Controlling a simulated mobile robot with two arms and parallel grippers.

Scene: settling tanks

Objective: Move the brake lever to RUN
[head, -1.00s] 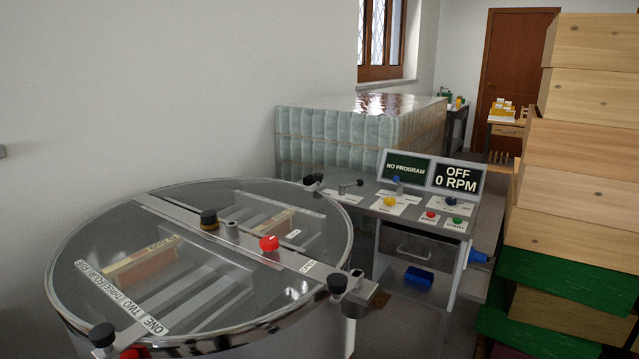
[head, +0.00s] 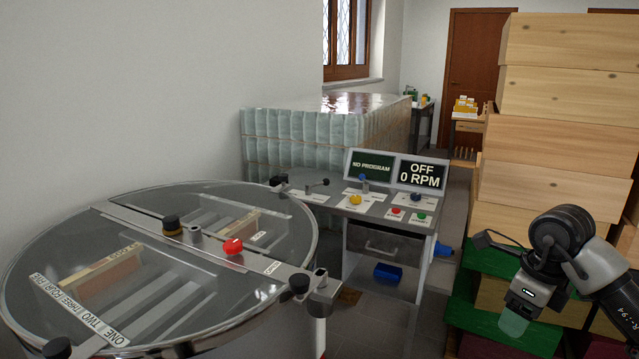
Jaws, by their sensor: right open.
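The console's displays read NO PROGRAM (head: 371,167) and OFF 0 RPM (head: 421,174). My right gripper (head: 514,324) is open and empty at the lower right, in front of the stacked boxes. It points downward, well to the right of the console and apart from it. My left gripper is out of view.
A round clear-lidded tank (head: 130,232) with a red knob (head: 233,246) fills the lower left, close to the console's left side. Stacked wooden boxes (head: 560,105) stand at the right. Wrapped jars (head: 330,130) stand behind the console. A strip of floor shows beside the console.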

